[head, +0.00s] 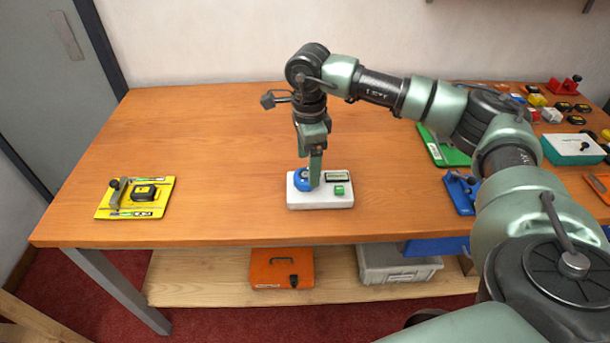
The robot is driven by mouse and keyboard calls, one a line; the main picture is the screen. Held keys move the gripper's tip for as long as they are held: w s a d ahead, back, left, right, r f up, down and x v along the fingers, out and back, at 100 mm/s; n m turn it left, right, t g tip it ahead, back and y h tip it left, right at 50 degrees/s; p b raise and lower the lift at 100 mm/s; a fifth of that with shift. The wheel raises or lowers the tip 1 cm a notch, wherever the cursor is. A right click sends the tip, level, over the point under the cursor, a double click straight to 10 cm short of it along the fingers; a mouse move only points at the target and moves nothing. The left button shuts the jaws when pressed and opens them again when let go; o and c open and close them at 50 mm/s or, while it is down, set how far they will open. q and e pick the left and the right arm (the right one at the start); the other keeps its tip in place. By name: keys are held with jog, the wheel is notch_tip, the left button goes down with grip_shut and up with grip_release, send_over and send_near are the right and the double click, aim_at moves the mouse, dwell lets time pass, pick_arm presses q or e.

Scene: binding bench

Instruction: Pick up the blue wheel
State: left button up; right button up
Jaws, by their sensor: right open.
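The blue wheel (301,181) sits on the left part of a small white base (320,200) near the front middle of the bench. My right gripper (314,182) points straight down at the wheel, its fingers at the wheel's right side and partly hiding it. It is open; whether the fingers touch the wheel I cannot tell. The white base also carries a green button (339,190) and a small dark-framed display (337,177). My left gripper is not in view.
A yellow board (108,207) with a black item lies at the left of the bench (220,150). A green board (443,150), a blue holder (461,192) and many small parts crowd the right, partly behind my arm. The bench between is clear.

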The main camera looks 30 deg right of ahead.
aim_at(306, 179)
notch_tip(306, 179, down, 3)
jog(key=shift+w+r, duration=0.1)
jog(key=shift+w, duration=0.05)
jog(key=shift+f+p, duration=0.3)
jog(key=shift+f, duration=0.2)
jog(key=c, duration=1.5)
jog(key=shift+c, duration=0.2)
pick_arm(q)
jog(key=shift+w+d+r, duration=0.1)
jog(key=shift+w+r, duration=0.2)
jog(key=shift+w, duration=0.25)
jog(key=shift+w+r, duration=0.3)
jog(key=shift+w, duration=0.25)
pick_arm(e)
jog(key=shift+r, duration=0.15)
